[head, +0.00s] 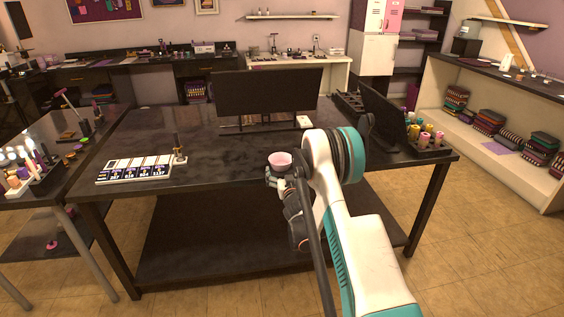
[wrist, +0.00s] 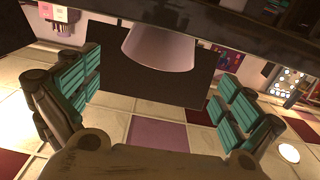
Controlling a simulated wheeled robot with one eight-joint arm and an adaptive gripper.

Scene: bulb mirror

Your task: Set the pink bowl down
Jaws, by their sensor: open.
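The pink bowl (head: 280,158) is upright at the near edge of the dark table (head: 225,150), left of my arm. In the wrist view the bowl (wrist: 160,48) looks pale and lies between and beyond the fingers, against a dark surface. My gripper (head: 279,178) is just in front of and below the bowl in the head view, partly hidden by my arm. In the wrist view my gripper (wrist: 158,78) has its teal-padded fingers spread wide, with visible gaps to the bowl. The bowl's exact contact with the table is hard to see.
A dark monitor (head: 267,92) stands at the table's back. A white card tray (head: 135,169) and a small stand (head: 179,152) are to the left. A laptop-like screen (head: 383,112) and a rack of colourful spools (head: 427,142) are right. The tabletop between tray and bowl is clear.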

